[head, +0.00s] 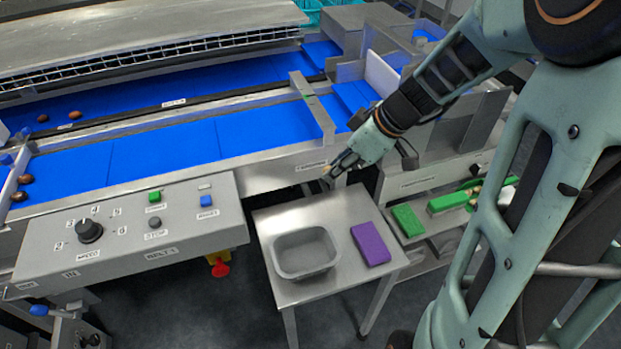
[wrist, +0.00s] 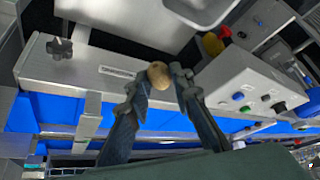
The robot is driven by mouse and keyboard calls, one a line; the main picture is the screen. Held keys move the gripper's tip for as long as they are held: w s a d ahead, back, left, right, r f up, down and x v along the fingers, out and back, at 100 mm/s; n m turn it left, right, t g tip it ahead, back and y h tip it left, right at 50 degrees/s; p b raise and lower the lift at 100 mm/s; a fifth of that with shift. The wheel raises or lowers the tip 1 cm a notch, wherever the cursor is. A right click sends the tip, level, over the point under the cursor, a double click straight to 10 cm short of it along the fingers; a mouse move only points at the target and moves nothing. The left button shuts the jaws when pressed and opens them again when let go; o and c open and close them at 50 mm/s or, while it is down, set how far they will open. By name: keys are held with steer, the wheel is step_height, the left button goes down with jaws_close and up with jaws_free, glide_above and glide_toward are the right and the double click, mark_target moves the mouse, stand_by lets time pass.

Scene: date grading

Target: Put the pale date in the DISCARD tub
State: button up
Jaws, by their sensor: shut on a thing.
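My gripper (head: 331,173) is shut on the pale date. In the wrist view the tan, rounded pale date (wrist: 158,75) sits between the fingertips (wrist: 163,82). In the head view the gripper is beside the blue belt's metal side frame, near the back edge of the small steel table. A grey, rectangular tub (head: 305,273) stands on that table, in front of and to the left of the gripper. It looks empty, and no label on it is readable. Part of the tub (wrist: 196,17) shows at the top of the wrist view.
A purple block (head: 370,244) lies right of the tub on the steel table (head: 283,219). The control panel (head: 120,240) is to the left. Brown dates (head: 75,115) lie on the far blue belt, with others at the left. A green pad (head: 408,220) lies on the right shelf.

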steer(key=s+a+f+n+g, duration=0.2)
steer(key=s+a+n+g, duration=0.4)
steer(key=n, duration=0.3)
step_height(320, 180, down, 10)
steer(key=s+t+b, duration=0.1)
steer(key=b, duration=0.2)
steer(key=shift+s+d+y+b, duration=0.2)
steer(key=shift+y+b, duration=0.1)
steer(key=shift+b, duration=0.1)
steer(key=shift+s+a+b, duration=0.1)
steer(key=shift+a+b, duration=0.3)
steer(key=shift+b, duration=0.05)
steer(key=shift+f, duration=0.1)
steer(key=b, duration=0.6)
glide_above(301, 262)
steer(key=d, duration=0.2)
steer(key=shift+w+f, duration=0.15)
steer(key=shift+f, duration=1.15)
steer(key=shift+w+f, duration=0.15)
steer(key=shift+f, duration=1.15)
steer(key=shift+f+b, duration=2.5)
steer(key=shift+b, duration=0.05)
